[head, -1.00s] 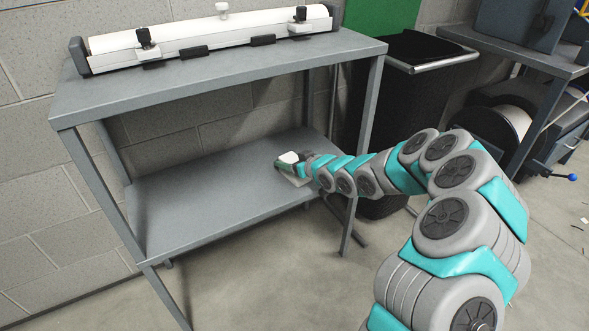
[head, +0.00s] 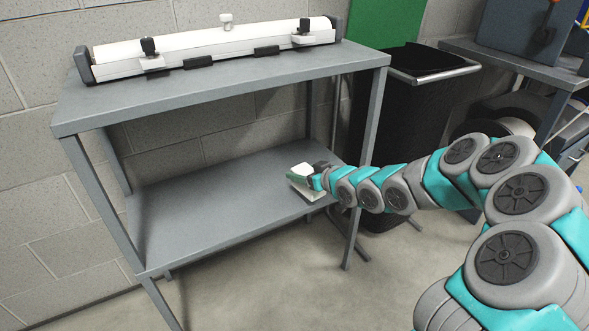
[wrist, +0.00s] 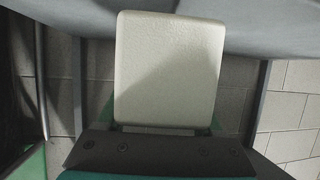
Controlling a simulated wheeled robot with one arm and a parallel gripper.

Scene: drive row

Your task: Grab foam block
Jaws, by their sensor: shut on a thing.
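The pale, off-white foam block (wrist: 168,68) fills the middle of the wrist view, held in front of the dark gripper body. In the head view the block (head: 301,169) is small and partly hidden by my gripper (head: 303,178). My gripper is shut on it, with green finger parts at its sides. It is over the right end of the lower shelf (head: 215,205), near the front edge. I cannot tell whether the block touches the shelf.
The bench's upper top (head: 225,85) overhangs the lower shelf and carries a long white bar-like device (head: 215,45). A front leg (head: 365,165) stands close to my arm. A black bin (head: 405,120) is at the right. The lower shelf's left part is clear.

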